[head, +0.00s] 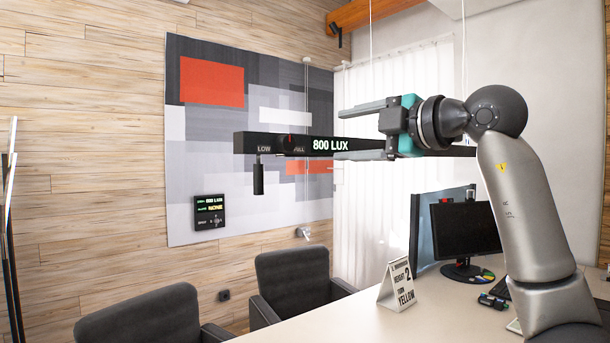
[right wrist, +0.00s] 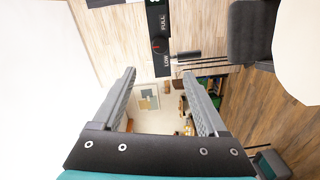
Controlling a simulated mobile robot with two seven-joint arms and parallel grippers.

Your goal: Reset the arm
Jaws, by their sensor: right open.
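My right arm comes in from the right in the head view, raised above the desk. My right gripper (head: 340,134) points left with its two grey fingers spread apart and nothing between them. The right wrist view also shows the open fingers (right wrist: 159,75). In the head view, a black hanging bar (head: 243,143) marked LOW, FULL and 800 LUX passes close to the fingers in the picture; I cannot tell whether they touch. A dark handle (head: 258,180) hangs from its left end. My left gripper is not in view.
A pale desk (head: 340,318) carries a white sign (head: 398,284) and a black monitor (head: 465,230). Two dark chairs stand along its left side, the nearer one (head: 145,318) at bottom left. A small display panel (head: 210,212) is on the patterned wall board (head: 205,135).

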